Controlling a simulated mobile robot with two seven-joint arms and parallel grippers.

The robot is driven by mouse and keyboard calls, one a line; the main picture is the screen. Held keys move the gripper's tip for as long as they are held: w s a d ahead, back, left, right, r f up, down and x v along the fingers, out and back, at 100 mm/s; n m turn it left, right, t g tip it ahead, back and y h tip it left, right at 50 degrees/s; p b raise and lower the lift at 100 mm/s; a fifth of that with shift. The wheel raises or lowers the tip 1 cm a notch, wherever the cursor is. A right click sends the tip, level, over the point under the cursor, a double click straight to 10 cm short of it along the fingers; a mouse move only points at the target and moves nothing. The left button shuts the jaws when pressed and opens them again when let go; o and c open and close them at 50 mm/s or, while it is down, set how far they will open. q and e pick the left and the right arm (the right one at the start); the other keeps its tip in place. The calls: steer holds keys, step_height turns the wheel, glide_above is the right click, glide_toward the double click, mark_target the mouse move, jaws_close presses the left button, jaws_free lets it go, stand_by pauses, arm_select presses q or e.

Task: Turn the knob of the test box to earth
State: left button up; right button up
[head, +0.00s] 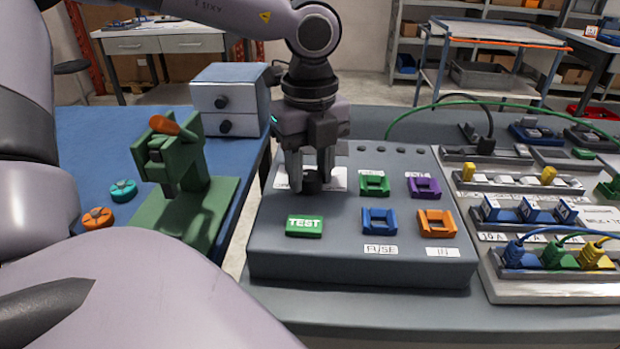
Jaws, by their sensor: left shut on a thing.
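The test box (360,264) is a grey console with a sloped top at the middle of the bench. Its black knob (312,183) sits at the upper left of the top, over a white label plate that is mostly covered. My left gripper (311,180) points down from above, and its fingers are shut on the knob from both sides. The knob's pointer and the earth marking are hidden or too small to read. My right gripper is not in view.
A green TEST button (305,226) lies just in front of the knob. Green, purple, blue (379,221) and orange sockets are to its right. A cabled panel (550,286) stands at the right. A green press (185,190) and a drawer unit (230,98) stand at left.

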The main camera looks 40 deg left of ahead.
arm_select(q)
steer(key=shift+f+m+b, duration=0.2)
steer(key=shift+m+b, duration=0.5)
steer(key=shift+m, duration=0.2)
steer(key=shift+m+b, duration=0.55)
steer(key=shift+m, duration=0.45)
steer(key=m+b, duration=0.1)
steer(key=m, duration=0.2)
steer(key=shift+r+m, duration=0.15)
steer(key=shift+m, duration=0.15)
steer(key=m, duration=0.3)
steer(key=shift+m+b, duration=0.3)
steer(key=shift+b, duration=0.1)
steer(key=shift+r+m, duration=0.1)
steer(key=shift+m, duration=1.8)
steer(key=o, duration=1.1)
steer(key=shift+c, duration=0.2)
